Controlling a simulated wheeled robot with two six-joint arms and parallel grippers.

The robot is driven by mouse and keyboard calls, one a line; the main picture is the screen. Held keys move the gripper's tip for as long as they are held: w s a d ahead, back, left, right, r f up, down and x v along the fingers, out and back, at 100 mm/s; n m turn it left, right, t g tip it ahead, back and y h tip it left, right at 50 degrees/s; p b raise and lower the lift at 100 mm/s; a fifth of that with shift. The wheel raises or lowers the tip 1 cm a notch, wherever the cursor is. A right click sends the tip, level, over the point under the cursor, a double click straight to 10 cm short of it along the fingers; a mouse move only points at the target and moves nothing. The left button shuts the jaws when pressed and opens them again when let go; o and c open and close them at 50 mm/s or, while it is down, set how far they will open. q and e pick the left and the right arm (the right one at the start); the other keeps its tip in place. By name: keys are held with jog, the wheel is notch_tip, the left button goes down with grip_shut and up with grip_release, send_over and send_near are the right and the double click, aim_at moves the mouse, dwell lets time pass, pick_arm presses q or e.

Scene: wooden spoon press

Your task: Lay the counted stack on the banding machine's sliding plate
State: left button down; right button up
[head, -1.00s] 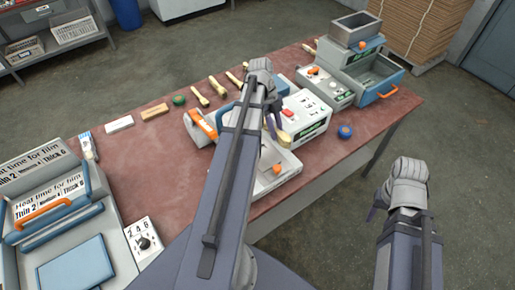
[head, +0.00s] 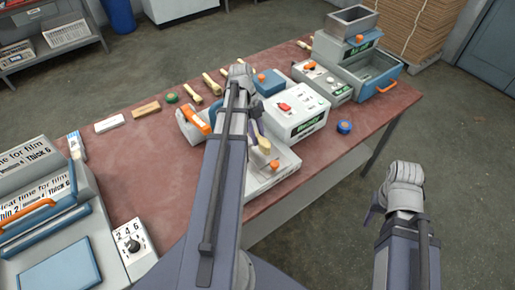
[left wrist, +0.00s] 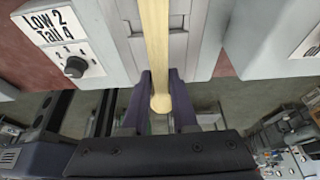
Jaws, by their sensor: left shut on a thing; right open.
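My left gripper (head: 259,132) is shut on a pale yellow wooden spoon stack (head: 264,146). In the left wrist view the stack (left wrist: 159,45) runs lengthwise between the two dark fingers (left wrist: 160,108), its rounded end towards me. Beyond it is a grey ribbed plate (left wrist: 185,35) beside a "Low 2 Tall 4" dial label. In the head view the stack is over the pale front part of a machine (head: 272,172) with an orange knob; whether they touch I cannot tell. My right gripper (head: 374,210) is open and empty, off the table's right side, its fingers partly hidden.
A white machine with a red knob (head: 302,110) stands just behind. An orange-handled unit (head: 192,122) stands left of my left arm. Several wooden spoons, a green roll (head: 171,97) and a blue roll (head: 344,127) lie on the red table (head: 150,175). A film sealer (head: 45,225) stands at left.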

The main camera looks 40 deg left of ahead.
pick_arm(q)
jog(key=shift+f, duration=0.1)
notch_tip(320, 180, down, 4)
jog(key=b, duration=0.3)
jog(key=shift+r, duration=0.2)
jog(key=shift+b, duration=0.3)
jog(key=shift+f, duration=0.15)
jog(key=c, duration=0.7)
grip_release()
jog(key=shift+o, duration=0.2)
jog(key=p+v, duration=1.1)
jog(key=v, duration=0.1)
jog(key=shift+r, duration=0.25)
